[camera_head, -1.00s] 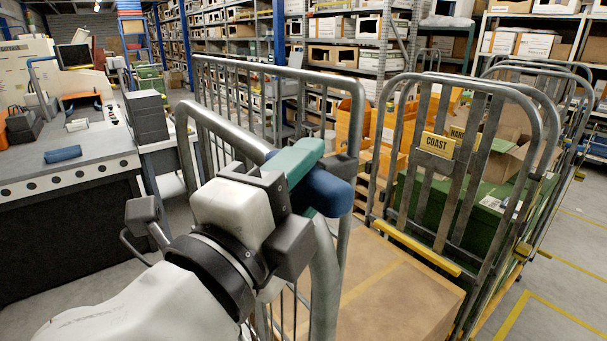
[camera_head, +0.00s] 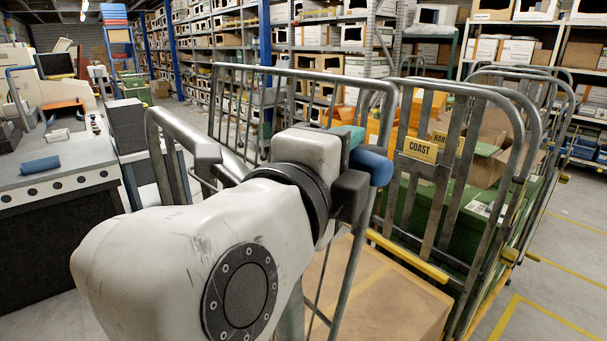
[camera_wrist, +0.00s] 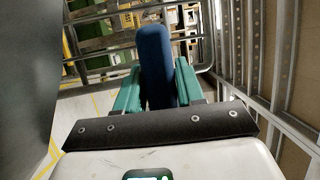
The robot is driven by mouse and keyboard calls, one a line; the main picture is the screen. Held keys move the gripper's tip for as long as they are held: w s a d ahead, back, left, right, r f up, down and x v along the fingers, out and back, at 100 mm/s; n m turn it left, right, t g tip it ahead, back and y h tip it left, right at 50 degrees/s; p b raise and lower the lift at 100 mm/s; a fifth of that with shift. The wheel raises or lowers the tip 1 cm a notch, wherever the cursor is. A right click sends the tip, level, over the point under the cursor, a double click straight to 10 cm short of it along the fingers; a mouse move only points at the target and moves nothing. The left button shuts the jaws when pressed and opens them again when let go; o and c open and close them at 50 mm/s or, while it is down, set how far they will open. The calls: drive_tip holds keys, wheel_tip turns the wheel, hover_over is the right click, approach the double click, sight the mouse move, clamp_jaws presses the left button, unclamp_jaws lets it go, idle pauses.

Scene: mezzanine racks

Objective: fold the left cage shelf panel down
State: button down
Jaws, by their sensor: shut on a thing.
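The left roll cage has grey tube frames; its barred frame (camera_head: 300,73) stands in the middle of the head view. A nearer bent tube (camera_head: 165,112) shows at its left. My gripper (camera_head: 357,152) has teal fingers and is shut on a blue rounded grip (camera_head: 377,167), close to the barred frame's right post. In the wrist view the blue grip (camera_wrist: 155,65) lies between the teal fingers (camera_wrist: 157,88). What the grip joins to is hidden. I cannot single out the shelf panel; a flat brown surface (camera_head: 375,285) lies low inside the cage.
To the right stands another cage frame with a yellow COAST sign (camera_head: 420,149) and a yellow bar (camera_head: 408,257). Green crates and cartons are behind it. A grey workbench (camera_head: 60,190) is at the left. Floor with yellow lines (camera_head: 545,310) is clear at the lower right.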

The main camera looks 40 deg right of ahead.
sight(360, 166)
drive_tip(key=d, duration=0.2)
drive_tip(key=d+y, duration=0.1)
drive_tip(key=d, duration=0.1)
drive_tip(key=d+f+y, duration=0.1)
drive_tip(key=d, duration=0.1)
drive_tip(key=shift+d+m+g, duration=0.25)
drive_tip(key=shift+m+g, duration=0.05)
drive_tip(key=c, duration=0.8)
unclamp_jaws()
drive_tip(key=shift+a, duration=0.1)
drive_tip(key=b+v, duration=0.2)
drive_tip(key=v, duration=0.9)
drive_tip(key=shift+s+f, duration=0.1)
